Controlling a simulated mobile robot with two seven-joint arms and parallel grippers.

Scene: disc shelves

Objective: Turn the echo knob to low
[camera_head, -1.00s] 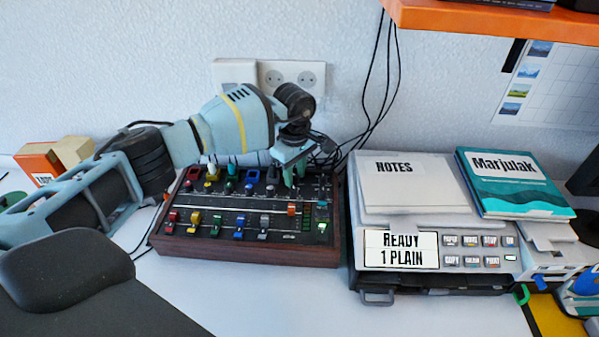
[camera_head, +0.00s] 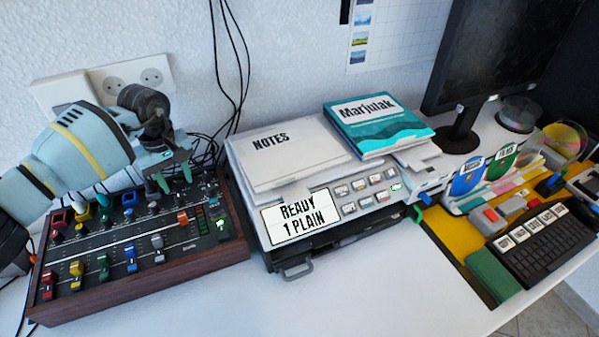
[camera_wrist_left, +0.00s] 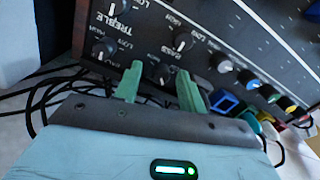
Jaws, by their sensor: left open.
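The mixer (camera_head: 150,279) is a dark panel with wooden sides, coloured sliders and knobs. It lies at the left in the head view. My left gripper (camera_head: 177,186) is over its back right part, with two green fingers apart and pointing down. In the left wrist view, the left gripper (camera_wrist_left: 160,67) has its fingers on either side of a small dark knob (camera_wrist_left: 160,73); contact cannot be told. I cannot read an echo label. My right gripper is not in view.
A grey machine (camera_head: 330,218) with a "READY 1 PLAIN" display stands just right of the mixer, carrying notes (camera_head: 285,150) and a teal book (camera_head: 378,125). Cables (camera_head: 215,100) hang behind. A keyboard (camera_head: 545,250) is at the far right. The front table (camera_head: 390,290) is clear.

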